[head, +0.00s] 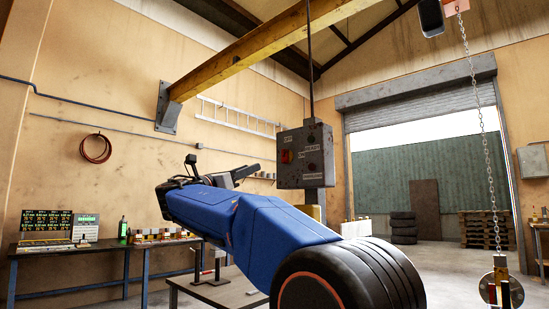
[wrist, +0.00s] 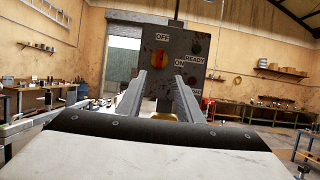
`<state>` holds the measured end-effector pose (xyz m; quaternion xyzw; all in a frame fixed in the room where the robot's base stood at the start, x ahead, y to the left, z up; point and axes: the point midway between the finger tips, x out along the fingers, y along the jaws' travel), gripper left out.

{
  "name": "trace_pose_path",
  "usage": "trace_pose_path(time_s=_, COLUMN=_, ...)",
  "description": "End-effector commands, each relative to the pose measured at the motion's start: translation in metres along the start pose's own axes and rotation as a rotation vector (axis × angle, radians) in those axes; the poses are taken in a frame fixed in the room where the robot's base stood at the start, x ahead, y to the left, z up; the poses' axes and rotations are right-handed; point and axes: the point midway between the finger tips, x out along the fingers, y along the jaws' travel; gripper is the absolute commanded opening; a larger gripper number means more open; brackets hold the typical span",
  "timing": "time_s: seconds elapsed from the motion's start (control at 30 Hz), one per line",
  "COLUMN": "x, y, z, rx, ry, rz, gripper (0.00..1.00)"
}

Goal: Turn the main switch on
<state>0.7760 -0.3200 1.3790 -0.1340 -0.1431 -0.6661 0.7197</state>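A grey control box (head: 318,150) hangs from a pole below the yellow beam. The main switch, a red-orange knob (head: 287,156), is on its face, and it also shows in the wrist view (wrist: 158,59). OFF is lettered above the knob and ON to its right. The knob looks roughly upright, toward OFF, but it is small. My gripper (head: 252,170) is in front of the box, apart from the knob. In the wrist view my gripper (wrist: 160,84) has its fingers spread and nothing between them; the knob shows beyond the gap.
READY is lettered beside a dark round fitting (wrist: 196,47) on the box. A yellow beam (head: 255,50) runs overhead. A chain (head: 480,120) hangs at the right. Benches (head: 75,250) line the left wall. Open floor lies toward the roller door (head: 420,100).

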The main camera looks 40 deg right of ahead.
Motion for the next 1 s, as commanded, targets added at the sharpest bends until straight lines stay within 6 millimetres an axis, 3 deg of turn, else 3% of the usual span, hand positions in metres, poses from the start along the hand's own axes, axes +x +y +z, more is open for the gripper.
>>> trace_pose_path(time_s=0.27, x=0.031, y=-0.002, z=0.0, rx=0.0, ry=0.0, rz=-0.004, gripper=0.33)
trace_pose_path(time_s=1.0, x=0.151, y=0.0, z=-0.001, rx=0.001, ry=0.001, rz=-0.001, gripper=0.33)
